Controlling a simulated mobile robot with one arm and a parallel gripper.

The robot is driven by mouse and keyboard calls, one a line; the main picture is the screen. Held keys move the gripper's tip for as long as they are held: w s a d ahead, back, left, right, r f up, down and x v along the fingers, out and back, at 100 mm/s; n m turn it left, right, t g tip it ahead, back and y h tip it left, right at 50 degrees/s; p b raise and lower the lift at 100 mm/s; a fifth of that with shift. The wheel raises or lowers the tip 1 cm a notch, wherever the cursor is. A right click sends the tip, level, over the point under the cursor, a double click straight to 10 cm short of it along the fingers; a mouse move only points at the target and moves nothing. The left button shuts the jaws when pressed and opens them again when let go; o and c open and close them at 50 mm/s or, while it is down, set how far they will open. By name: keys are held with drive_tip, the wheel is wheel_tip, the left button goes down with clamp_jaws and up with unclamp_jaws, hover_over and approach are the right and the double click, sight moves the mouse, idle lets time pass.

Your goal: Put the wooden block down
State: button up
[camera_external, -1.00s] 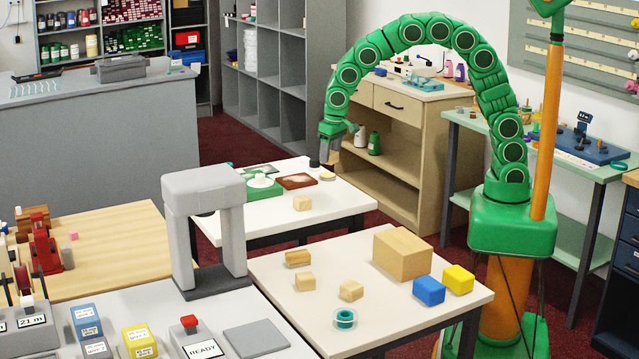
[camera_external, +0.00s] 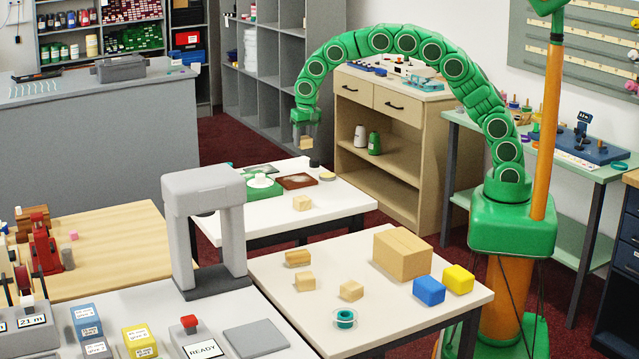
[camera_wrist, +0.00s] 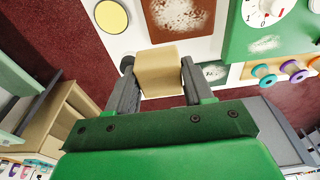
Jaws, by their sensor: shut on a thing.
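My gripper (camera_external: 304,136) is shut on a wooden block (camera_external: 303,142), held in the air above the back of the far white table (camera_external: 340,204). In the wrist view the pale block (camera_wrist: 160,70) sits between the two grey fingers of my gripper (camera_wrist: 160,75). Below it the wrist view shows the white table top, a round yellowish disc (camera_wrist: 111,16) and a brown-framed panel with a white patch (camera_wrist: 178,18). Another wooden block (camera_external: 302,203) rests on the far white table near its front.
A green device (camera_external: 264,188) and a brown panel (camera_external: 297,181) lie on the far table. The near white table (camera_external: 380,325) holds several wooden blocks, a large wooden box (camera_external: 403,254), a blue block (camera_external: 429,290) and a yellow block (camera_external: 458,280). A grey arch (camera_external: 181,240) stands at left.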

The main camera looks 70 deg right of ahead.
drive_tip(key=w+f, duration=0.3)
drive_tip(key=w, duration=0.4)
hover_over(274, 176)
drive_tip(key=s, duration=0.2)
drive_tip(key=f, duration=0.4)
drive_tip(key=shift+w+a+f, duration=0.25)
drive_tip(key=shift+a+f, duration=0.1)
drive_tip(key=shift+a, duration=0.05)
drive_tip(key=shift+w+f, duration=0.25)
drive_tip(key=shift+w, duration=0.1)
drive_tip(key=shift+w+f, duration=0.2)
drive_tip(key=shift+f, duration=1.6)
drive_tip(key=o, duration=0.7)
drive_tip(key=shift+f, duration=0.1)
drive_tip(key=shift+o, duration=0.2)
drive_tip(key=shift+r, duration=0.2)
